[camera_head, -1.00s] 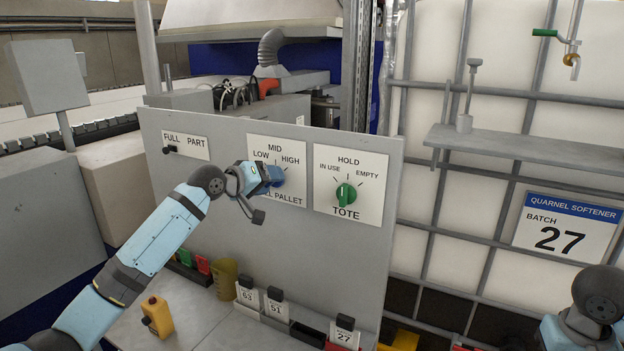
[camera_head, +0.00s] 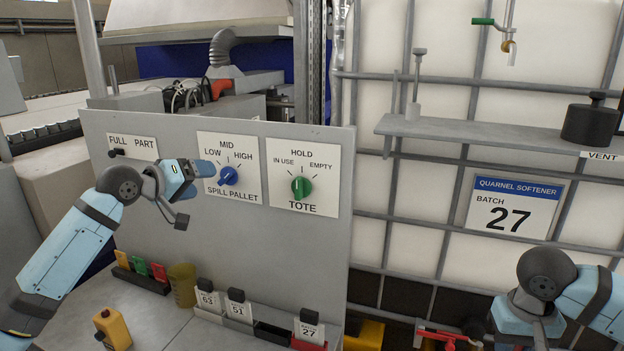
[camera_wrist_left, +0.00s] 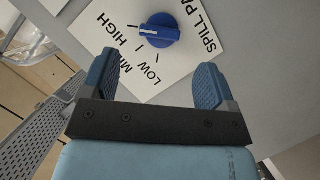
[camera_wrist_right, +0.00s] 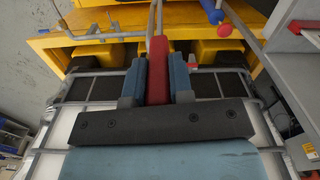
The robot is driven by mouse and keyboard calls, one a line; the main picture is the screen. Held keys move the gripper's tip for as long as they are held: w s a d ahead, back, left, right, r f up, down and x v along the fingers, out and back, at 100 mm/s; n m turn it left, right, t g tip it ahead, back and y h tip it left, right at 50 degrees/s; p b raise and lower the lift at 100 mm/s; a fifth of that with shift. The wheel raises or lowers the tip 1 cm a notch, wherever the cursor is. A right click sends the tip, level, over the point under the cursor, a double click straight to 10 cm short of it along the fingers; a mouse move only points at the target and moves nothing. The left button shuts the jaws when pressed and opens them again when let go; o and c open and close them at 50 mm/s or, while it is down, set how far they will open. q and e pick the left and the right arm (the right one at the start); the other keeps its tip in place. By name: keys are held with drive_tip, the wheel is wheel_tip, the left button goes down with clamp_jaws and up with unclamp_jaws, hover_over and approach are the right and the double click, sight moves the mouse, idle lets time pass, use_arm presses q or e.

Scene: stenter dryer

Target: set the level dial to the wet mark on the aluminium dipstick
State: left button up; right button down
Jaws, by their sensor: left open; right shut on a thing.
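The blue dial (camera_head: 228,176) sits on the SPILL PALLET plate (camera_head: 247,196), marked LOW, MID and HIGH. In the left wrist view the dial (camera_wrist_left: 162,34) has a white line that seems to point at the HIGH tick. My left gripper (camera_head: 205,168) is open just left of the dial; its fingers (camera_wrist_left: 155,80) are apart and empty. My right gripper (camera_wrist_right: 157,82) is shut on a red handle (camera_wrist_right: 157,55) with a thin rod beyond it. I cannot tell whether this is the dipstick; no wet mark is visible.
A green TOTE dial (camera_head: 301,187) is right of the blue one, and a FULL/PART switch (camera_head: 116,152) is left. A grey shelf (camera_head: 470,130) carries an upright rod (camera_head: 416,85) and a black canister (camera_head: 590,124). Cards and a yellow pendant (camera_head: 112,328) lie below.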

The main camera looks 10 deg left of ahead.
use_arm(q)
drive_tip(key=v, duration=0.5)
drive_tip(key=shift+b, duration=0.4)
drive_tip(key=shift+f, duration=0.1)
